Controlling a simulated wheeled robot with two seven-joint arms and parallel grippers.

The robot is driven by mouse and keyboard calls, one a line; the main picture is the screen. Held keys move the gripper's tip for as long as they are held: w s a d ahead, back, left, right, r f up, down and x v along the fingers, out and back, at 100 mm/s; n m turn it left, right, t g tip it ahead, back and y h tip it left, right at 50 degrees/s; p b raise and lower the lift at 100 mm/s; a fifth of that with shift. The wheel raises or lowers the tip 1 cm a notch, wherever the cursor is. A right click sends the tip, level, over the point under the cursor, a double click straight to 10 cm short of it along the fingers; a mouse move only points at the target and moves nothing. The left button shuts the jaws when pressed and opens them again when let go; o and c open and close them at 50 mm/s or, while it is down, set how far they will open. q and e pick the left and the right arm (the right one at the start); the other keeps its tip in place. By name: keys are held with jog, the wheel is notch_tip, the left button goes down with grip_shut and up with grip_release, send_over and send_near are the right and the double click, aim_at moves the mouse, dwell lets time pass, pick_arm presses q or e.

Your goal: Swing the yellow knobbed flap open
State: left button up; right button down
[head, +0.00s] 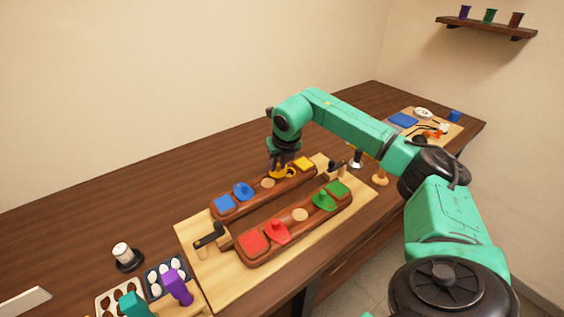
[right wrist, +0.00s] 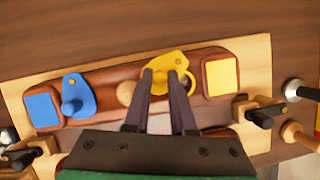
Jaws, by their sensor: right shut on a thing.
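The yellow knobbed flap (right wrist: 166,65) lies on the far wooden bar, left of the yellow square (right wrist: 223,78), in the right wrist view. A yellow ring shape shows at its right side. In the head view the yellow flap (head: 289,173) is partly hidden under my right gripper (head: 279,172). My right gripper (right wrist: 165,78) points down at the flap with its dark fingers close together, shut on the flap's knob, which the fingers mostly hide. My left gripper is in neither view.
The far bar also bears a blue flap (head: 243,191) and a blue square (head: 224,203). A near bar carries a red flap (head: 277,232) and a green flap (head: 323,201). Black-handled clamps (head: 210,236) stand at the board's ends. An egg tray (head: 167,272) is at the front left.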

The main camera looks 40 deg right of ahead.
jog(key=m, duration=0.1)
jog(key=w+m+h, duration=0.1)
jog(key=m, duration=0.2)
jog(key=shift+w+a+r+m+g+h, duration=0.15)
jog(key=shift+w+a+m+g+h, duration=0.15)
jog(key=shift+a, duration=0.05)
jog(key=shift+w+m+g+h+p, duration=0.15)
jog(key=shift+w+m+g+h, duration=0.2)
jog(key=shift+m, duration=0.75)
jog(key=shift+w+m+g+h+p, duration=0.15)
jog(key=shift+w+m+g+h, duration=0.15)
jog(key=shift+m, duration=0.8)
jog(key=c, duration=0.8)
grip_release()
jog(key=shift+o, duration=0.2)
jog(key=v, duration=1.4)
jog(key=shift+r, duration=0.25)
